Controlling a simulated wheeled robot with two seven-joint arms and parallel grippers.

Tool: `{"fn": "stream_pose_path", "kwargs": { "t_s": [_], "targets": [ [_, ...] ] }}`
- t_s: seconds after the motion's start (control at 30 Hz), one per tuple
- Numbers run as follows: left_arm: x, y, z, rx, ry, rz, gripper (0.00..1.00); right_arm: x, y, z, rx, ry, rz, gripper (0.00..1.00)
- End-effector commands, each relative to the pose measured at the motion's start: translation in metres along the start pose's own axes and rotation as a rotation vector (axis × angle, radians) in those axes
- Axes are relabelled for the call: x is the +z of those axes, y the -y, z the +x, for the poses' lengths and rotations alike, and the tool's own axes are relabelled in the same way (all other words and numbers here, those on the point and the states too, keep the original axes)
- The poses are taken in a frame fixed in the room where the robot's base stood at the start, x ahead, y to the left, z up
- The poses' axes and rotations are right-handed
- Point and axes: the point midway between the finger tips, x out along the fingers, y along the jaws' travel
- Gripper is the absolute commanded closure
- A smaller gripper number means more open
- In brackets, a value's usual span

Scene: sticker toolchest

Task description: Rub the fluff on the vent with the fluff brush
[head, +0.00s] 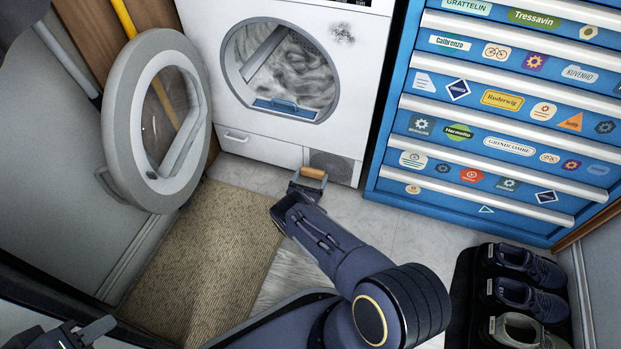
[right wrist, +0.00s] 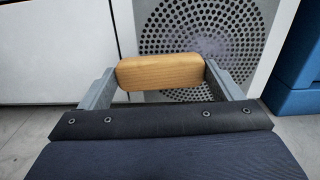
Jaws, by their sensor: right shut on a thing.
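The vent (head: 340,168) is a round-holed grille low on the right of the white dryer front. It also fills the upper middle of the right wrist view (right wrist: 205,25). My right gripper (head: 307,182) is shut on the fluff brush (head: 313,173), of which a tan wooden block (right wrist: 160,72) shows between the fingers. The brush is in front of the vent; I cannot tell whether they touch. Its bristles are hidden. A grey smudge of fluff (head: 342,33) shows higher on the dryer front. My left gripper (head: 78,333) is partly in view at the lower left.
The dryer (head: 205,25) has its round door (head: 120,110) swung open to the left. A blue tool chest (head: 390,190) with stickers stands to the right. Shoes (head: 530,300) lie on a dark mat at the lower right. A beige rug (head: 190,260) covers the floor on the left.

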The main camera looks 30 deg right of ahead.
Motion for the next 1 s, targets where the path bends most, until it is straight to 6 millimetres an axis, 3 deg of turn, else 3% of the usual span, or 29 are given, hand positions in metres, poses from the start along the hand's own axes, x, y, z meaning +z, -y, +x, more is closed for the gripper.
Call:
{"fn": "stream_pose_path", "kwargs": {
  "t_s": [1.0],
  "targets": [
    [0.0, 0.0, 0.0, 0.0, 0.0, 0.0, 0.64, 0.0, -0.001, 0.016, 0.0, -0.001, 0.002, 0.33]
  ]
}}
